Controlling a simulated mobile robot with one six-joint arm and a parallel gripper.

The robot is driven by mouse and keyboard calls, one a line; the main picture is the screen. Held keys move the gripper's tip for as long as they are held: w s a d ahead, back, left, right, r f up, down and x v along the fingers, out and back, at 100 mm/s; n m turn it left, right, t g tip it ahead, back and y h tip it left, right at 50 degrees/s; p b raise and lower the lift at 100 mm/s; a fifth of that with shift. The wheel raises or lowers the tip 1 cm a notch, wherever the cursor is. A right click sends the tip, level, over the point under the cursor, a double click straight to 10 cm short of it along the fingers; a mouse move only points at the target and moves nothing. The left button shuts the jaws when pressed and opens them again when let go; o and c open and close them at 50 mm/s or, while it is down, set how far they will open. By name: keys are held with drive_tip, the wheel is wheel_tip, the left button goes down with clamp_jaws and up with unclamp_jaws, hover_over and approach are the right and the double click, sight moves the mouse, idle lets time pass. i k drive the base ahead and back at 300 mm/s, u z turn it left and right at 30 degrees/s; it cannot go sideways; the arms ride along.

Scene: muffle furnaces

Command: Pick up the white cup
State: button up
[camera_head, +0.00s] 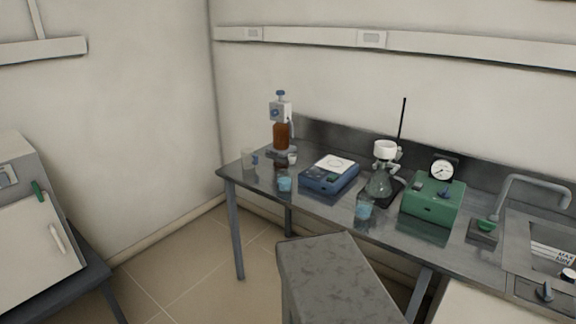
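A small white cup (292,158) appears to stand on the grey metal table (262,182), near its back left part, just right of the foot of a brown bottle with a dispenser top (281,135). It is small in the view, so its exact shape is hard to tell. A larger white cup-shaped funnel (385,150) sits on top of a glass flask (378,186) farther right. My gripper is not in view.
Beakers (284,183) (363,208), a blue scale (330,175), a green box with a gauge (433,202) and a sink tap (525,182) crowd the table. A grey speckled block (335,270) stands in front. Floor (185,270) shows at left, beside a furnace (35,225).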

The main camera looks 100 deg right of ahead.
sight(292, 159)
drive_tip(key=z, duration=0.05)
drive_tip(key=i, duration=0.55)
drive_tip(key=z, duration=5.15)
drive_tip(key=i, duration=0.15)
drive_tip(key=u, duration=2.45)
drive_tip(key=i, duration=1)
drive_tip(key=z, duration=0.05)
